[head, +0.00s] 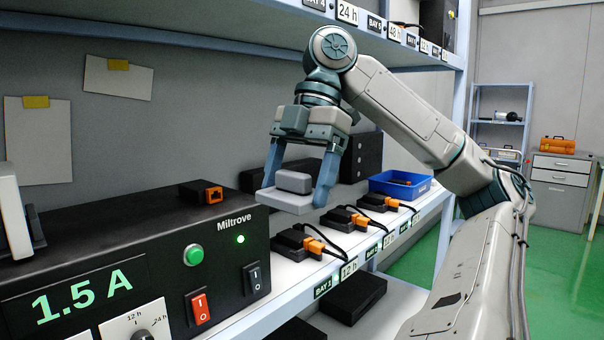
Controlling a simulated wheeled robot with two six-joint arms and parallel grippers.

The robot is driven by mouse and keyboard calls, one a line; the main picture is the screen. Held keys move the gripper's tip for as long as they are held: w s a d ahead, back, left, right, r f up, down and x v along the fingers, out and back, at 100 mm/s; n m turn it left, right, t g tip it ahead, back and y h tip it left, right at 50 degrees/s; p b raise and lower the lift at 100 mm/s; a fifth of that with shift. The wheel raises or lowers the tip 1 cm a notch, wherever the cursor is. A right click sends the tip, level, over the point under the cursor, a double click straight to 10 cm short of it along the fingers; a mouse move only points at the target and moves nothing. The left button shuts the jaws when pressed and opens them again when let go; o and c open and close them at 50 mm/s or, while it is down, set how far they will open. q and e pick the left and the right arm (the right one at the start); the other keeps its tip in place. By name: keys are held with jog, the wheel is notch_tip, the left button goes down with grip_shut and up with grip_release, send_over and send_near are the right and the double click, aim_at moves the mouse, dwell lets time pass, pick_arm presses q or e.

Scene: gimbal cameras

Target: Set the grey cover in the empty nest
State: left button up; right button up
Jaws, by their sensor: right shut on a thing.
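My right gripper (296,186) is shut on the grey cover (285,198), a flat light-grey plate with a raised block on top. It holds the cover roughly level, above the shelf and to the right of the black power unit. Below it on the shelf, several black nests stand in a row with orange plugs and cables: a near one (290,241), a middle one (338,216) and a far one (372,201). I cannot tell from here which nest is empty. My left gripper is not in view.
The black Miltrove unit (130,240) reads 1.5 A and fills the left. A blue bin (400,185) stands at the shelf's far end. Black boxes (361,157) stand behind my gripper. An upper shelf (215,38) runs overhead. Dark blocks (355,297) lie on the lower shelf.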

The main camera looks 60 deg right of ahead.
jog(key=shift+w+f, duration=0.1)
jog(key=shift+w, duration=0.15)
jog(key=shift+s+a+b, duration=0.2)
jog(key=shift+s+b, duration=0.1)
jog(key=shift+s, duration=0.45)
jog(key=shift+s+a+b, duration=0.25)
jog(key=shift+s, duration=0.45)
jog(key=shift+s+a+b, duration=0.2)
jog(key=shift+s+b, duration=0.1)
jog(key=shift+s, duration=0.45)
jog(key=shift+s+a, duration=0.2)
jog(key=shift+s, duration=0.45)
jog(key=shift+s+a, duration=0.15)
jog(key=shift+s, duration=0.45)
jog(key=shift+w, duration=0.1)
